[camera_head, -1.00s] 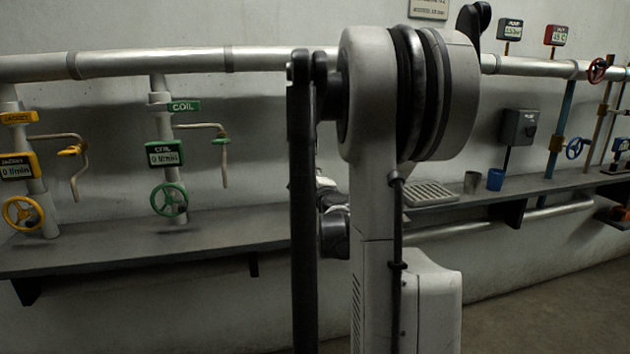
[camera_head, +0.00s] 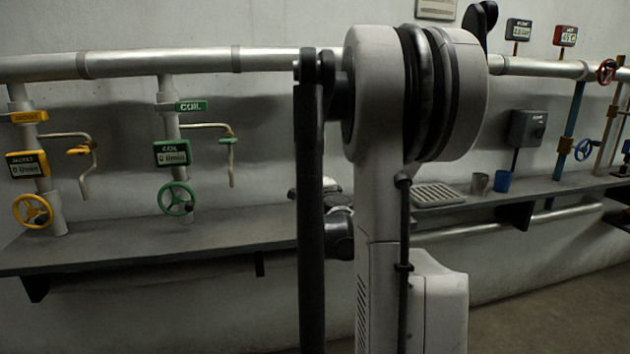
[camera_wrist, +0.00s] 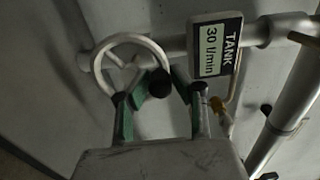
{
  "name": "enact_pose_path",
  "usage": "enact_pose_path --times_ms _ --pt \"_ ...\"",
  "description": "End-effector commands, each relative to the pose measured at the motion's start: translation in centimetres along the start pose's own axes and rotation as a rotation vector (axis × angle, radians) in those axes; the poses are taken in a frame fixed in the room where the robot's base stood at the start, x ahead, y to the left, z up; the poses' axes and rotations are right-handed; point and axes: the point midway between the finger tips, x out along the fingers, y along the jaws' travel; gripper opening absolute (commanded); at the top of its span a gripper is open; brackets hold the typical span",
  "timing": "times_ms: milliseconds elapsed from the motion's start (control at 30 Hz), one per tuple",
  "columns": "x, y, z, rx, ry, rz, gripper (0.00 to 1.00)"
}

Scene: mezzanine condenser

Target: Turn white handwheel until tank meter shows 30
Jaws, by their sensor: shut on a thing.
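The white handwheel (camera_wrist: 104,68) shows in the wrist view, left of the tank meter, on a pale pipe. My gripper (camera_wrist: 160,90) has green-padded fingers, one on each side of a dark round knob (camera_wrist: 160,83) at the wheel's right rim. It is shut on this handwheel knob. The tank meter (camera_wrist: 212,48) is a white-framed display, tilted in the picture, and reads 30 l/min. In the head view my arm blocks the middle, so the white handwheel, the tank meter and my gripper are hidden there.
A yellow handwheel (camera_head: 33,211) and a green handwheel (camera_head: 176,198) stand at the left, their meters reading 0 l/min. A shelf (camera_head: 110,247) runs along the wall. A blue cup (camera_head: 502,181), blue handwheel (camera_head: 584,149) and red handwheel (camera_head: 606,72) are at the right.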

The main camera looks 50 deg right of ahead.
Motion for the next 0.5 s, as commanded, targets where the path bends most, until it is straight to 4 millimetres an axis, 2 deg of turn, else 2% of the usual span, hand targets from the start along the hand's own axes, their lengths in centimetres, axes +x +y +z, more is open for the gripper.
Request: enact_pose_path --times_ms 33,133,167,500 --pt "-0.03 0.03 0.08 0.000 -0.002 0.000 0.25" --pt "-0.03 0.02 0.07 0.001 -0.001 0.000 0.39" --pt "-0.03 0.02 0.06 0.001 -0.001 0.000 0.40" --pt "-0.58 0.00 0.00 0.001 0.000 0.000 0.40"
